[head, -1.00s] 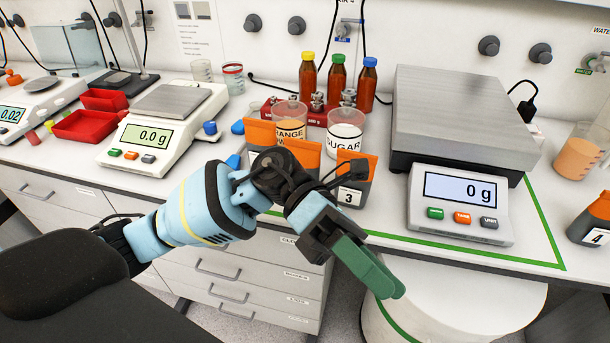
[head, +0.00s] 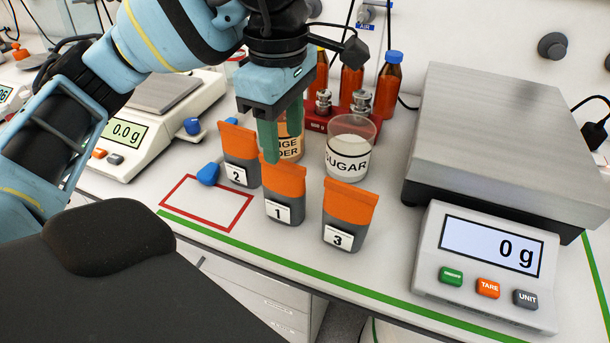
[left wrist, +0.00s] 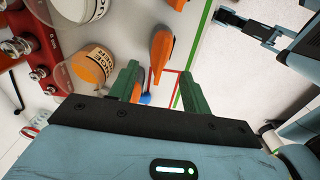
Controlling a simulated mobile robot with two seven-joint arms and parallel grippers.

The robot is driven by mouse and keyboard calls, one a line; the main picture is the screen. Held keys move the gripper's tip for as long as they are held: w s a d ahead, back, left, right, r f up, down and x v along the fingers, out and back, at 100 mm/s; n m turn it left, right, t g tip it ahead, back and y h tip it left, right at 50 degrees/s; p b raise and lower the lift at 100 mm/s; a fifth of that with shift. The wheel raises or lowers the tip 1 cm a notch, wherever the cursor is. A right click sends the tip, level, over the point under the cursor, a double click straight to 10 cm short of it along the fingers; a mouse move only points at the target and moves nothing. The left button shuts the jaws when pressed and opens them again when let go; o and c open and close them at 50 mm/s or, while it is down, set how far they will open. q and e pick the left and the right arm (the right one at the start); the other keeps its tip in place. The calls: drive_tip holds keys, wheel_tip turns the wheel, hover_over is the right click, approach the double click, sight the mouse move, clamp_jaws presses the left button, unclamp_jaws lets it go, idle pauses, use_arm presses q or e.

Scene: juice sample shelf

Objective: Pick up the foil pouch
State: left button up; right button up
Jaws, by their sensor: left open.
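Three foil pouches with orange tops and grey fronts stand upright on the counter in the head view: pouch 2 (head: 240,160), pouch 1 (head: 284,195) and pouch 3 (head: 346,220). My left gripper (head: 281,140) points down behind pouch 1's top and right of pouch 2. In the left wrist view its green fingers (left wrist: 158,86) are apart with nothing held. An orange-topped pouch (left wrist: 162,50) shows beyond the gap; its number is hidden. Part of my right gripper (left wrist: 235,19) shows at upper right; its jaw state is unclear.
A sugar beaker (head: 348,150) and an orange powder beaker (head: 290,140) stand close behind the pouches. Brown bottles (head: 387,88) stand further back. A large scale (head: 500,140) is at right. A red outline (head: 190,203) on the counter is empty.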

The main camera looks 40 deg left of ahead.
sight(283, 171)
use_arm(q)
drive_tip(key=shift+s+r, duration=0.15)
drive_tip(key=shift+s+f, duration=0.2)
drive_tip(key=shift+f, duration=0.1)
drive_tip(key=shift+f+b, duration=0.35)
drive_tip(key=shift+f, duration=0.9)
drive_tip(key=f, duration=0.2)
drive_tip(key=f+b, duration=0.1)
drive_tip(key=f, duration=0.1)
drive_tip(key=shift+w+a+f, duration=0.15)
drive_tip(key=shift+w+f, duration=0.05)
drive_tip(key=shift+f, duration=0.2)
use_arm(e)
drive_tip(key=shift+s+f+g, duration=0.3)
drive_tip(key=shift+s+f, duration=0.85)
